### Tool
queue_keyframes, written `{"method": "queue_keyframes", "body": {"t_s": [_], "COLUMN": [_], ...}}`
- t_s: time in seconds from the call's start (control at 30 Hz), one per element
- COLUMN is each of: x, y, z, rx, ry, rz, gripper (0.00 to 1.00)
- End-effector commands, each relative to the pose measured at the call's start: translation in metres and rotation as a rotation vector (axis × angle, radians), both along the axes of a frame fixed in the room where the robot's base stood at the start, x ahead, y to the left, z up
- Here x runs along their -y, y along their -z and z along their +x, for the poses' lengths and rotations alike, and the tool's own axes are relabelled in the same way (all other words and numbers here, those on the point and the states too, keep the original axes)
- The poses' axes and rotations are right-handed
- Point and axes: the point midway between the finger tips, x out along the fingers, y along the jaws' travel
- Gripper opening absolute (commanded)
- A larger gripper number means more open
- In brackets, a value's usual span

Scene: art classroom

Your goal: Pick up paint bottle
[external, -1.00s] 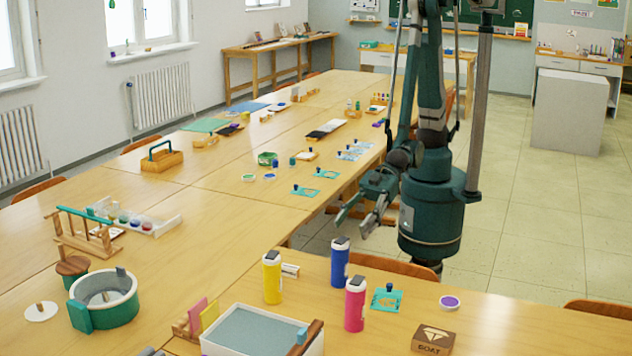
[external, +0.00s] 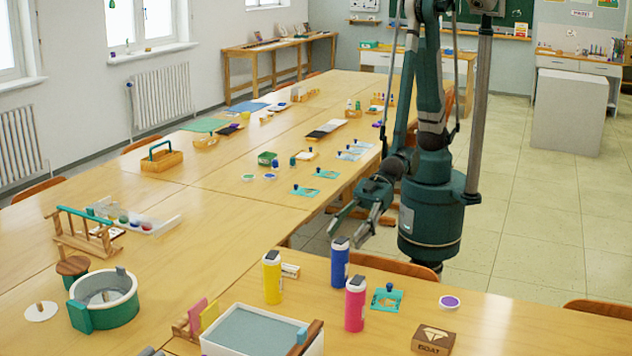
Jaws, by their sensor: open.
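Three paint bottles with dark caps stand upright on the near table. The yellow paint bottle (external: 272,280) is on the left, the blue paint bottle (external: 339,266) is in the middle and farther back, and the pink paint bottle (external: 355,307) is at the right front. My gripper (external: 347,228) is open and empty. In the picture it shows just above the blue bottle, pointing down and left, apart from all three bottles.
A grey-topped tray (external: 262,332) stands left of the pink bottle. A wooden block (external: 433,339), a teal stencil piece (external: 386,299) and a purple-filled dish (external: 450,302) lie to the right. A round green-and-white tub (external: 118,308) stands at left. The right tabletop is mostly clear.

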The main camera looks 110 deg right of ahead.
Motion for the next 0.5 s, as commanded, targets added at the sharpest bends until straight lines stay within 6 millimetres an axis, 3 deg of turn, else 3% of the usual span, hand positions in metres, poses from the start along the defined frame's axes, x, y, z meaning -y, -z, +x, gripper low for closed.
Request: {"method": "queue_keyframes", "body": {"t_s": [0.3, 0.5], "x": [-0.018, -0.020], "y": [0.015, 0.016], "z": [0.026, 0.029], "rx": [-0.001, -0.001], "ry": [0.001, 0.000], "rz": [0.002, 0.001], "gripper": [0.49, 0.49]}}
